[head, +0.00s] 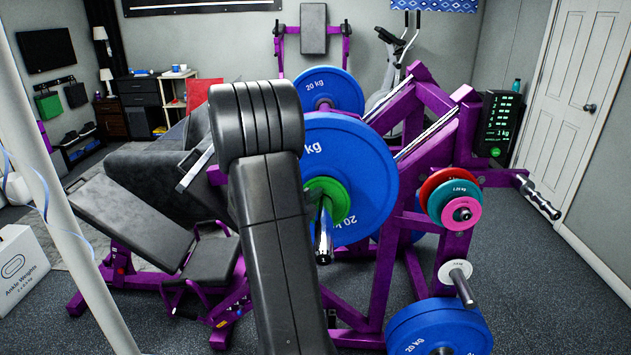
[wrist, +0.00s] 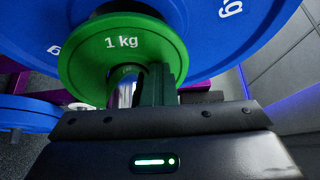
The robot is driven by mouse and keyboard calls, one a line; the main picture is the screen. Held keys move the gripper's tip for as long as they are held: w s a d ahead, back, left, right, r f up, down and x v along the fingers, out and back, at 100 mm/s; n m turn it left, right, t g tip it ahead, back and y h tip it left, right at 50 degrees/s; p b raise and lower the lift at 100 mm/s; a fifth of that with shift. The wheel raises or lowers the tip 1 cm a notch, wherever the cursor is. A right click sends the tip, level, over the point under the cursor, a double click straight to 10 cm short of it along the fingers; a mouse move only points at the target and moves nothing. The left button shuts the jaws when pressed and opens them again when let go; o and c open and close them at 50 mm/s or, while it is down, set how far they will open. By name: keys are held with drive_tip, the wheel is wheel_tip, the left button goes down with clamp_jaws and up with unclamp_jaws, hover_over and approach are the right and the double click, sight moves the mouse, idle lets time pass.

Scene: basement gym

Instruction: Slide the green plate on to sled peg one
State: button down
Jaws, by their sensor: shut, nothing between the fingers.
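The green 1 kg plate (head: 337,190) is around a chrome sled peg (head: 323,242), in front of a large blue 20 kg plate (head: 365,165). In the wrist view the green plate (wrist: 82,62) faces me, with the peg (wrist: 124,94) showing through its hub. I cannot tell which number this peg has. My gripper (wrist: 158,82) is shut and empty, its dark fingertips beside the peg at the plate's hub. I cannot tell whether they touch the plate.
The purple sled frame (head: 380,270) surrounds the peg. Small red, teal and pink plates (head: 460,212) hang to the right. A lower peg (head: 462,285) stands above another blue plate (head: 440,325). Open floor (head: 570,290) lies at the right, before the white door (head: 575,95).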

sight(313, 188)
drive_tip(key=shift+w+b, duration=0.35)
drive_tip(key=shift+w, duration=2)
drive_tip(key=shift+s+f+b, duration=0.15)
drive_tip(key=shift+s+b, duration=0.55)
drive_tip(key=shift+s, duration=0.5)
drive_tip(key=shift+s+b, duration=0.9)
drive_tip(key=shift+s, duration=1.45)
drive_tip(key=shift+w, duration=0.1)
drive_tip(key=w+p, duration=0.3)
drive_tip(key=w, duration=0.4)
drive_tip(key=shift+s, duration=0.55)
